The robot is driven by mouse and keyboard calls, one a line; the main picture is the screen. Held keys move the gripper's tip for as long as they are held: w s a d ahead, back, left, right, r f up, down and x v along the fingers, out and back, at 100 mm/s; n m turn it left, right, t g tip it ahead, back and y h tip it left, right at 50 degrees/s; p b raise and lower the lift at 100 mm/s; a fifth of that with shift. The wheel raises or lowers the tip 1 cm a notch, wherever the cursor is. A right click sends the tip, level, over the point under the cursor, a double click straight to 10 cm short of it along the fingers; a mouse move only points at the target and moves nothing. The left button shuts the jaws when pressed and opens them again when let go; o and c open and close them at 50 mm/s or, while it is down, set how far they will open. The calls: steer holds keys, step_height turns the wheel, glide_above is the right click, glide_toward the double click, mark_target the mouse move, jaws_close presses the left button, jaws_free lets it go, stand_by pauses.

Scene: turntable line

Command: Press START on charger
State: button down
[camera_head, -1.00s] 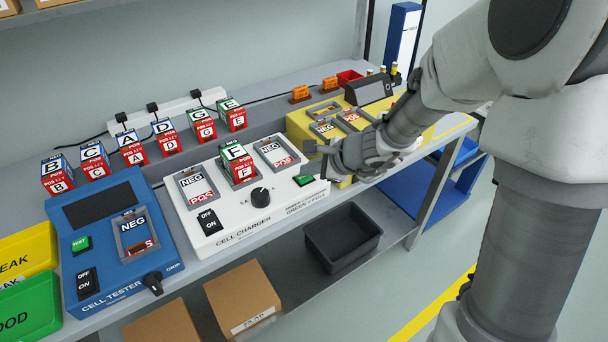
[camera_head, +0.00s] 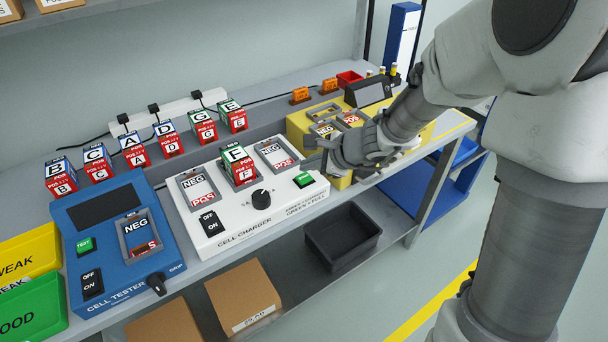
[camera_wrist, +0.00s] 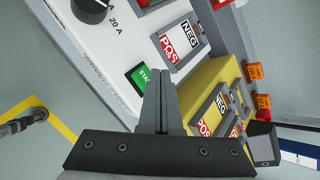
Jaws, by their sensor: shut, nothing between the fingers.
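The white cell charger (camera_head: 221,231) stands on the bench with its green START button (camera_head: 303,180) at its right front. In the wrist view the START button (camera_wrist: 138,77) shows just left of my fingertips, partly covered by them. A cell marked F (camera_head: 239,167) stands in the charger's middle bay; the bays on either side look empty. A black dial (camera_head: 261,199) and an OFF/ON switch (camera_head: 210,223) are on its front. My gripper (camera_head: 322,160) is shut and empty, up and right of the button; in the wrist view its fingers (camera_wrist: 162,85) lie together. I cannot tell whether they touch the charger.
A blue cell tester (camera_head: 100,218) stands left of the charger, and a yellow device (camera_head: 300,124) close on its right. Several lettered cells (camera_head: 134,151) line the back. A dark bin (camera_head: 342,235) sits below the bench edge. Yellow and green bins (camera_head: 30,305) are at far left.

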mark_target(309, 180)
steer(key=shift+r+p, duration=1.75)
steer(key=shift+r, duration=0.65)
steer(key=shift+f, duration=0.1)
steer(key=shift+s+r, duration=0.15)
steer(key=shift+r, duration=0.2)
steer(key=s+d+r+n+g+p, duration=0.15)
steer(key=s+r+n+p, duration=0.25)
steer(key=s+r+n, duration=0.8)
steer(key=s+d+r+n+h+p, duration=0.3)
steer(key=s+d+r+n+h, duration=0.2)
steer(key=s+d+r, duration=0.3)
steer(key=s+d+h, duration=0.1)
steer(key=s+d, duration=0.2)
steer(key=s, duration=0.1)
steer(key=shift+d+r+n+t+h, duration=0.15)
steer(key=shift+d+n+t+h, duration=0.15)
steer(key=shift+d+n+t, duration=0.1)
